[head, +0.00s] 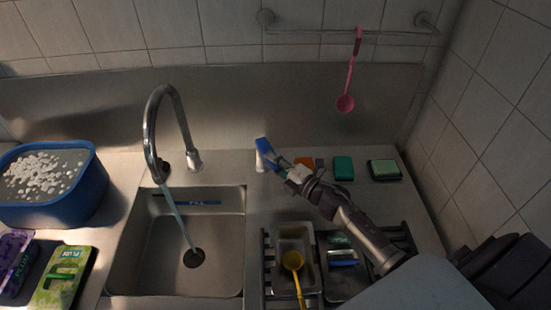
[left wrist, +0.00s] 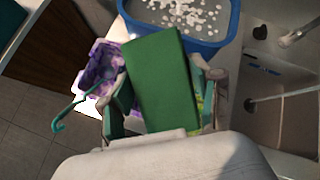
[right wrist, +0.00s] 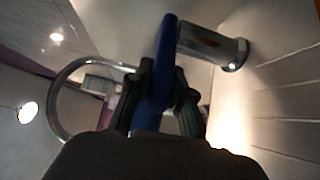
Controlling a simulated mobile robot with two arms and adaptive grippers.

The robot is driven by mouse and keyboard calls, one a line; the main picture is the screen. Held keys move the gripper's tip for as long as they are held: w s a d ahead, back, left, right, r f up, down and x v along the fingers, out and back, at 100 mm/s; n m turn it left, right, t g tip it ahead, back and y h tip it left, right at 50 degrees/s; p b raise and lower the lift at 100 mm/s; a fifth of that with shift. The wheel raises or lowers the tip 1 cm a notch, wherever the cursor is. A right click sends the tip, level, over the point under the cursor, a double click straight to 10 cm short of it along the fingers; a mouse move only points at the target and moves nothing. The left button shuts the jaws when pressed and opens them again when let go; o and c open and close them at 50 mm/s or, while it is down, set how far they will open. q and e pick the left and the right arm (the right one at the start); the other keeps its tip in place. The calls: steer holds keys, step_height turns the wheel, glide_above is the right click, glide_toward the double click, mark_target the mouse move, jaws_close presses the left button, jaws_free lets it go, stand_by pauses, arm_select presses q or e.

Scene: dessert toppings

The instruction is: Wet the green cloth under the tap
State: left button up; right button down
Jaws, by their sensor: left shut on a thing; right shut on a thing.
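The green cloth (left wrist: 162,75) hangs flat between the fingers of my left gripper (left wrist: 165,98), which is shut on it. The left gripper is outside the head view. The curved metal tap (head: 149,125) stands behind the sink (head: 225,260), and a thin stream of water (head: 179,218) runs from it toward the drain. The tap's spout also shows in the right wrist view (right wrist: 48,100). My right gripper (head: 283,169) is shut on a blue handle (head: 264,150) right of the tap. That handle joins a metal cylinder (right wrist: 210,45) in the right wrist view.
A blue tub (head: 75,200) with white pieces in liquid stands left of the sink. Purple (head: 14,262) and green (head: 62,278) packages lie in front of it. A rack with trays and a yellow ladle (head: 293,262) is right of the sink. Sponges (head: 343,167) lie behind the rack.

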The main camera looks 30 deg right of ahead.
steer(key=c, duration=1)
jaws_free()
steer(key=shift+c, duration=0.2)
steer(key=v, duration=1.2)
